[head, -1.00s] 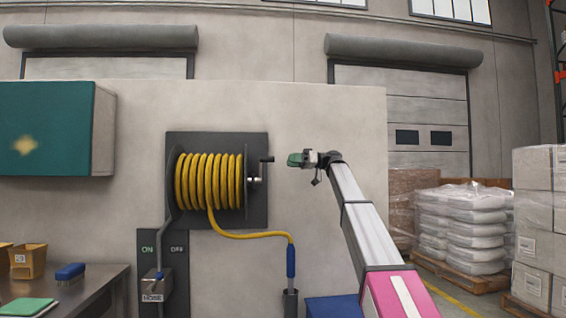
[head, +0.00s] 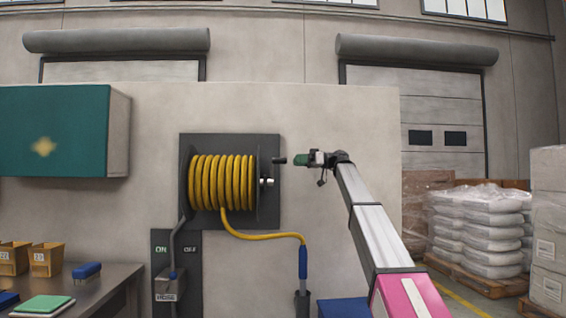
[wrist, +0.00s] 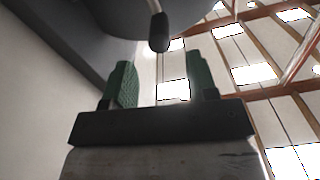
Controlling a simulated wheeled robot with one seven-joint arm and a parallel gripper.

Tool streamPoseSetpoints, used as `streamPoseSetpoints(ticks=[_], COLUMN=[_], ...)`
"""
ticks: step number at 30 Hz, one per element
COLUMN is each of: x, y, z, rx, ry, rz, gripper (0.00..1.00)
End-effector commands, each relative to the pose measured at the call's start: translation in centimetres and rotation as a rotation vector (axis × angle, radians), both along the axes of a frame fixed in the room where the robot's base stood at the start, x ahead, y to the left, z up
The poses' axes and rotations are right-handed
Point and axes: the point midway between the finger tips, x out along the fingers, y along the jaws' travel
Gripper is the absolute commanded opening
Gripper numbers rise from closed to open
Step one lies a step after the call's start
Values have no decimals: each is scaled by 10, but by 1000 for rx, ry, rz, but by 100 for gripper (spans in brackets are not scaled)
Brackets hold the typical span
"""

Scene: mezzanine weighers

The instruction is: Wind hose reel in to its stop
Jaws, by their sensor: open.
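The hose reel (head: 268,205) is mounted on a dark wall plate, with yellow hose (head: 222,182) wound around its drum. A length of hose hangs out to a blue nozzle (head: 303,262), whose lower end sits in a dark holder. The crank handle (head: 279,161) sticks out at the reel's upper right. My gripper (head: 302,159) is just right of the handle, open and empty. In the wrist view the handle (wrist: 159,33) shows ahead of and between the green fingers of my gripper (wrist: 161,80), apart from both.
A lever box labelled HOSE (head: 167,285) is below the reel, under ON and OFF marks. A teal cabinet (head: 55,130) hangs at left above a bench (head: 100,290) with bins and a brush. A blue box (head: 343,308) stands low near my arm. Wrapped pallets (head: 480,230) stand at right.

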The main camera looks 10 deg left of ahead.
Motion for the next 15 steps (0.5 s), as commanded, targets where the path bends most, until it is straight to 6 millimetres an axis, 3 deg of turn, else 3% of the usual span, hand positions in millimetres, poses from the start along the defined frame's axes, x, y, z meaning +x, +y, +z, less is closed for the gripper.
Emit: streamPoseSetpoints(ticks=[6, 15], x=[-9, -14], y=[40, 70], z=[0, 0], rx=[-1, 0], ry=[1, 1], rz=[1, 0], gripper=[53, 53])
